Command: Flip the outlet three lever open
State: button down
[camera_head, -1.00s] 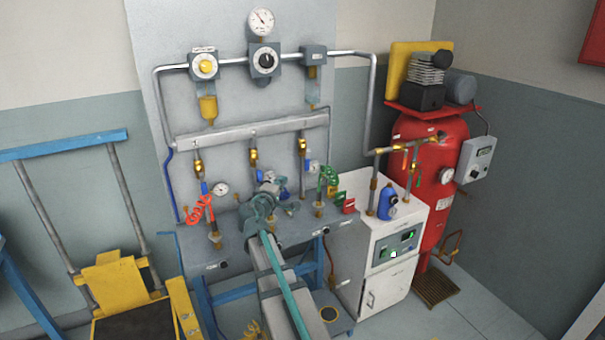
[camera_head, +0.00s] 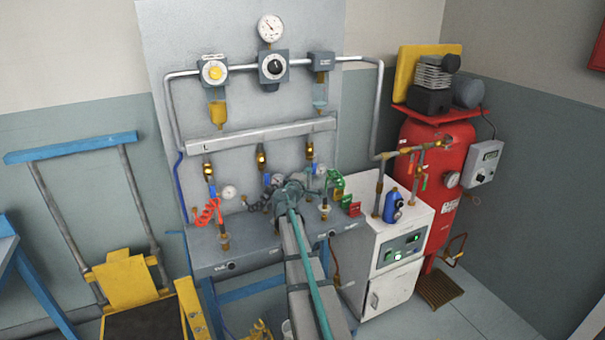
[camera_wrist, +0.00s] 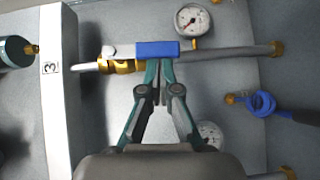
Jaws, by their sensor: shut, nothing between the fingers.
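Outlet three is a brass valve (camera_wrist: 122,62) on a pipe leaving the manifold bar, beside a label "3" (camera_wrist: 52,68) in the wrist view. Its blue lever (camera_wrist: 157,48) lies roughly parallel to the pipe, at the upper middle of that view. My gripper (camera_wrist: 158,88) is shut and empty, its fingertips right at the lever's lower edge. They appear to touch it, but I cannot be sure.
A pressure gauge (camera_wrist: 193,19) sits just beyond the lever.

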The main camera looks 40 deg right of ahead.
jog(key=shift+f+b, duration=0.15)
jog(key=shift+b, duration=0.15)
jog(key=d+b, duration=0.1)
jog(key=b, duration=0.3)
jog(key=shift+s+n+t+h, duration=0.1)
jog(key=shift+n+t+h, duration=0.2)
jog(key=shift+d, duration=0.1)
jog(key=shift+b, duration=0.3)
